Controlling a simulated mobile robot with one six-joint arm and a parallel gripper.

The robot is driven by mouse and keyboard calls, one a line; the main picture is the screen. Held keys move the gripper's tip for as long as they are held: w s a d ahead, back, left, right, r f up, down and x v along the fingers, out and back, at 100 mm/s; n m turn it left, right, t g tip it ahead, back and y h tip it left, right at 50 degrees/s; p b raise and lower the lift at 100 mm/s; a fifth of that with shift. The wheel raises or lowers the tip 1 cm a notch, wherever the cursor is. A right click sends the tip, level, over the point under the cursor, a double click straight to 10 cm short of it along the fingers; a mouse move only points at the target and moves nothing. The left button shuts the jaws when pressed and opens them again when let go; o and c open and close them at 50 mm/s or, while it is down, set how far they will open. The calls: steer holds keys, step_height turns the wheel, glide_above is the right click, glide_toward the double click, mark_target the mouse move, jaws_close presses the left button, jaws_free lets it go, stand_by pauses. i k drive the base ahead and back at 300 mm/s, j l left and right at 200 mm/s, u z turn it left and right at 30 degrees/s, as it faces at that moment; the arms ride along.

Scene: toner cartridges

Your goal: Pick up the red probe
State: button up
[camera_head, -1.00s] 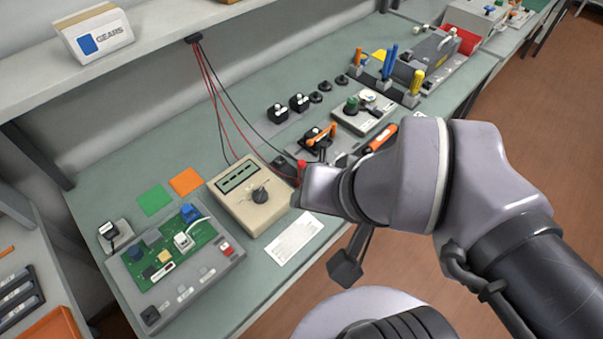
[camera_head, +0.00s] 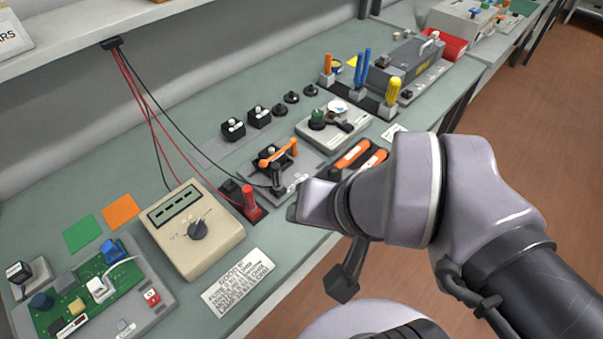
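A black-and-orange clamp fixture (camera_head: 277,157) is behind the black probe. Orange-handled tools (camera_head: 353,154) lie behind my wrist. A printed card (camera_head: 238,281) lies at the bench's front edge. A green circuit board (camera_head: 85,290) is at left. Wires hang from the shelf bracket (camera_head: 110,43).

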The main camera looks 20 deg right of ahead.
mark_target(251, 209)
steer(key=l+u, duration=0.1)
steer(key=u, duration=0.3)
steer(key=i+l+u, duration=0.1)
steer(key=u, duration=0.25)
steer(key=i+l+u, duration=0.1)
steer(key=u, duration=0.3)
steer(key=l+u, duration=0.15)
steer(key=u, duration=0.25)
